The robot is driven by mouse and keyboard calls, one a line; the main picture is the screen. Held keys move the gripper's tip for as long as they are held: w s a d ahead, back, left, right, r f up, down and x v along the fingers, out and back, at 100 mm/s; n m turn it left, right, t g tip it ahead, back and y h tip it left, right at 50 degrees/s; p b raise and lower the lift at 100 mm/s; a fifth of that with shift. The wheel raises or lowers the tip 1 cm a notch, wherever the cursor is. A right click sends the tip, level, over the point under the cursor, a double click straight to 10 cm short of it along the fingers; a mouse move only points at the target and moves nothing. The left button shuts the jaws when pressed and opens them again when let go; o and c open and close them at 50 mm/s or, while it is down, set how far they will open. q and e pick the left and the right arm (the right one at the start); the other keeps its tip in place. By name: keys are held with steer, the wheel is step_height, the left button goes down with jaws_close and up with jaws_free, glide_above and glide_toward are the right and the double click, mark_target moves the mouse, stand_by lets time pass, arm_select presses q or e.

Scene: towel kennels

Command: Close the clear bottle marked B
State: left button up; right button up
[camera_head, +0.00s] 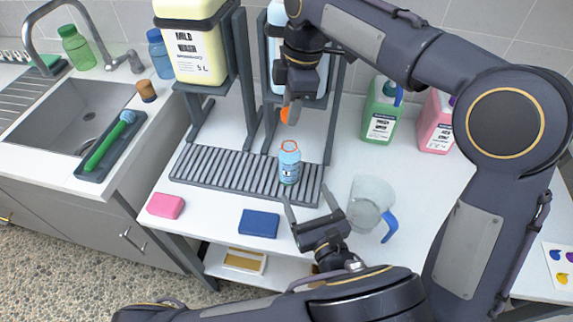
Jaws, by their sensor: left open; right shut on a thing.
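The clear bottle with bluish contents (289,168) stands upright on the grey slatted rack; its label is too small to read. Its neck has an orange ring, and no cap sits on it. My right gripper (290,110) is above the bottle, pointing down, shut on an orange cap (285,115). The cap is apart from the bottle's mouth, and the fingers partly hide it. My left gripper (306,194) is open and empty in front of the bottle, just below it in the picture, its fingers pointing up toward it.
A dark stand holds a yellow wash canister (193,50) behind the rack (220,170). A clear jug with a blue handle (371,203) stands to the right. Pink (165,205) and blue (259,223) blocks lie near the front edge. Green (382,108) and pink (435,123) bottles stand behind.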

arm_select(q)
steer(key=shift+w+a, duration=0.1)
steer(key=x, duration=1.1)
steer(key=shift+w+a, duration=0.1)
steer(key=shift+w, duration=0.25)
steer(key=c, duration=1.5)
arm_select(e)
glide_above(287, 141)
steer(key=shift+d+f, duration=0.2)
steer(key=shift+f, duration=1.1)
steer(key=shift+d+f, duration=0.2)
steer(key=shift+f, duration=1.05)
